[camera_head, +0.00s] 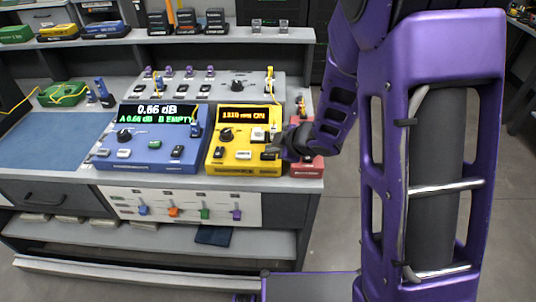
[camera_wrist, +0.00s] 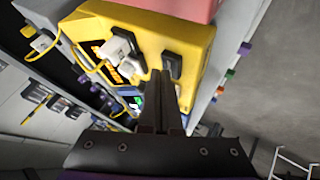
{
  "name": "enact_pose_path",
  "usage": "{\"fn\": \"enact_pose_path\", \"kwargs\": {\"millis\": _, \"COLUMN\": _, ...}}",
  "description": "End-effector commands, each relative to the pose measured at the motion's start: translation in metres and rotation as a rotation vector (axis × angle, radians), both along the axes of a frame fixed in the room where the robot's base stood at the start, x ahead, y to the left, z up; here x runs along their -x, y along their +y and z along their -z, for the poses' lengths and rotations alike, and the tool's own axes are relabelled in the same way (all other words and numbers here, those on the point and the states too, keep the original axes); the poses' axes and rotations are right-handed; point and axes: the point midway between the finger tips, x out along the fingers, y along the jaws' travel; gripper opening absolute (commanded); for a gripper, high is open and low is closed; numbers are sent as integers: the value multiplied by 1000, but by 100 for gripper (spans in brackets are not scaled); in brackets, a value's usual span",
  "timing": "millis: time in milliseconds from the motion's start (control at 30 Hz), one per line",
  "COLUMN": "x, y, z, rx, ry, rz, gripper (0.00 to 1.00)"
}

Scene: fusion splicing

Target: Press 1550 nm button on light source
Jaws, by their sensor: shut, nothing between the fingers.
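The yellow light source (camera_head: 235,165) stands on the bench beside a blue meter. Its display (camera_head: 243,114) reads about "1310 nm ON". On its front are a knob (camera_head: 226,133), a white switch (camera_head: 258,134), dark buttons, and a white button (camera_head: 243,154); I cannot read their labels. My gripper (camera_head: 280,146) is shut and empty at the light source's right front edge. In the wrist view the gripper fingertips (camera_wrist: 163,76) are close to a dark button (camera_wrist: 172,66) on the yellow face (camera_wrist: 195,38). I cannot tell whether they touch it.
The blue meter (camera_head: 150,160), with a lit display, stands to the left. A red box (camera_head: 306,166) is close on the right, partly behind my gripper. A grey ledge with several small connectors runs behind. A blue mat (camera_head: 50,142) lies at the far left.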

Motion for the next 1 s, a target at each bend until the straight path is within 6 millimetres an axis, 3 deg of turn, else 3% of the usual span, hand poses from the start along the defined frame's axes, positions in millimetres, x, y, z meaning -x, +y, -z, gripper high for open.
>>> {"fn": "enact_pose_path", "kwargs": {"millis": 567, "x": 0, "y": 0, "z": 3, "rx": 1, "ry": 1, "rz": 0, "gripper": 0}}
{"fn": "enact_pose_path", "kwargs": {"millis": 1000, "x": 0, "y": -1, "z": -15, "rx": 0, "ry": 1, "rz": 1, "gripper": 0}}
